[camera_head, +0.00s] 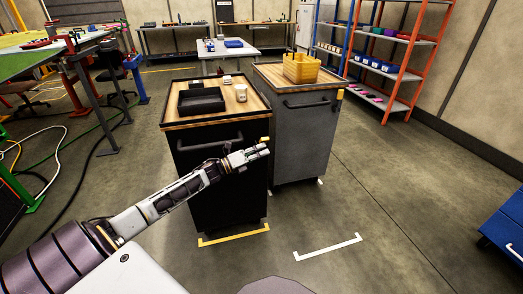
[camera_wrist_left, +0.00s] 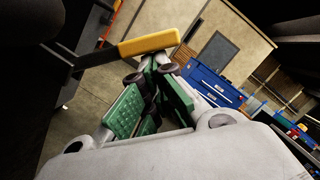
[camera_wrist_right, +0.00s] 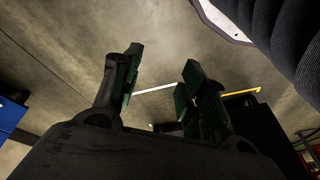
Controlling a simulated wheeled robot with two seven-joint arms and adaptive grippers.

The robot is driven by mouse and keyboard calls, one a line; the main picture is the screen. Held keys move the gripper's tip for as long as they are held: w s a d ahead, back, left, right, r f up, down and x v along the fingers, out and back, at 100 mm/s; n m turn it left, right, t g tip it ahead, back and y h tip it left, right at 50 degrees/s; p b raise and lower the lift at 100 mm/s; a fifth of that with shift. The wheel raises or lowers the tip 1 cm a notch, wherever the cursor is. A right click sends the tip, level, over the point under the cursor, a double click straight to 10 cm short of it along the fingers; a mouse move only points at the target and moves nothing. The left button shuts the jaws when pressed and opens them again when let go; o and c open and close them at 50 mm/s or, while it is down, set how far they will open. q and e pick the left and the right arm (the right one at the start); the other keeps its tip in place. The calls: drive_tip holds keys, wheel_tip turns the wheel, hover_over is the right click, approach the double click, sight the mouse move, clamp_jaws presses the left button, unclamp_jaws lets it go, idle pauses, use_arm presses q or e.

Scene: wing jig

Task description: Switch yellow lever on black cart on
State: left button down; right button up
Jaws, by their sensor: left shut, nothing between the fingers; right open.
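The black cart (camera_head: 215,185) stands in the middle of the head view, with a wooden top. Its yellow lever (camera_head: 265,140) shows as a small yellow tip at the cart's upper right front corner. In the left wrist view the yellow lever (camera_wrist_left: 149,43) is a yellow grip on a dark bar, lying across just beyond the fingertips. My left gripper (camera_head: 260,151) is shut and empty, close beside the lever; I cannot tell whether they touch. It also shows in the left wrist view (camera_wrist_left: 152,75). My right gripper (camera_wrist_right: 158,80) is open and empty above the floor.
A grey cart (camera_head: 300,140) with a yellow crate (camera_head: 301,68) stands right beside the black cart. A black tray (camera_head: 201,101) lies on the black cart. Blue drawers (camera_head: 505,225) stand at the right edge. The floor before the grey cart is free.

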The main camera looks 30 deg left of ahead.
use_arm(q)
drive_tip(key=shift+w+a+r+n+g+y+p, duration=0.1)
drive_tip(key=shift+w+a+r+n+y+p, duration=0.3)
drive_tip(key=shift+n+p, duration=0.75)
drive_tip(key=shift+w+a+r+n+g+y+p, duration=0.1)
drive_tip(key=shift+w+a+r+n+p, duration=0.3)
drive_tip(key=shift+r+n+p, duration=0.7)
drive_tip(key=shift+w+a+r+n+g+y+p, duration=0.15)
drive_tip(key=shift+w+a+r+n+p, duration=0.45)
drive_tip(key=shift+p, duration=0.9)
use_arm(e)
drive_tip(key=s+d+f, duration=0.1)
drive_tip(key=d+f, duration=0.1)
drive_tip(key=f, duration=0.6)
drive_tip(key=s+d+f+h, duration=0.1)
drive_tip(key=d+f, duration=0.1)
drive_tip(key=f, duration=0.6)
drive_tip(key=shift+s+f+g, duration=0.25)
drive_tip(key=shift+g, duration=0.05)
use_arm(q)
drive_tip(key=shift+s+d+f, duration=0.1)
drive_tip(key=shift+s+f, duration=0.15)
drive_tip(key=shift+s, duration=0.05)
drive_tip(key=shift+f, duration=0.1)
